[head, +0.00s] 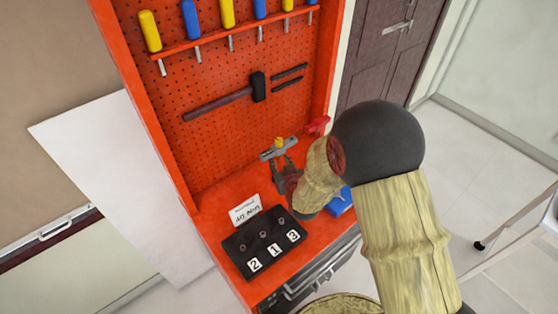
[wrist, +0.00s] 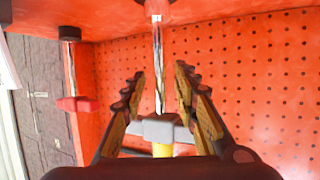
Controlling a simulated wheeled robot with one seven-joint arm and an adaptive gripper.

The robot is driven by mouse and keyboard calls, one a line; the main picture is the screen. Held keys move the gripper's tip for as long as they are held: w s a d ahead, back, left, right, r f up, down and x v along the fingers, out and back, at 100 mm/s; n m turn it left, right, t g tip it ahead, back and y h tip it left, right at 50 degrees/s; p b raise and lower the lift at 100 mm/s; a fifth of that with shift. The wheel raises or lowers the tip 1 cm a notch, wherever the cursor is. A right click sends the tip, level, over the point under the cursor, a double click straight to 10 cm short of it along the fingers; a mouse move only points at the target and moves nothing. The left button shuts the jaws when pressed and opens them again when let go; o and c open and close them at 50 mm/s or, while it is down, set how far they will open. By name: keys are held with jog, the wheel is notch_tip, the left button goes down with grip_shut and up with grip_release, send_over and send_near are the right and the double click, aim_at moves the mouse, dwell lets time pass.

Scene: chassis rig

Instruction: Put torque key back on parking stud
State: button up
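The torque key has a grey crossbar with a hub and a yellow cap (head: 279,142). In the head view it stands roughly upright above the back of the red bench. In the wrist view its grey hub (wrist: 160,129) lies between my fingers, with a thin metal shaft running up the picture. My gripper (head: 284,162) points toward the pegboard, just below the crossbar. In the wrist view the fingers (wrist: 160,76) stand on both sides of the shaft, with gaps beside it. Whether the pads press on the crossbar ends is unclear. I cannot make out the parking stud.
A black block (head: 263,242) with numbered sockets sits on the bench beside a white label card (head: 245,210). A hammer (head: 225,101) and several screwdrivers hang on the red pegboard (head: 215,150). A blue object (head: 340,203) is partly hidden behind my arm. A red item (head: 318,125) is at the right edge.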

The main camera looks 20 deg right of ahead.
jog(key=v, duration=1.1)
jog(key=shift+r, duration=0.15)
jog(key=s+r+g, duration=0.4)
jog(key=s+r, duration=0.1)
jog(key=r, duration=0.6)
jog(key=s+r+g, duration=0.2)
jog(key=s+r, duration=0.2)
jog(key=s, duration=0.5)
jog(key=s+r+g, duration=0.2)
jog(key=s+r, duration=0.2)
jog(key=s, duration=0.5)
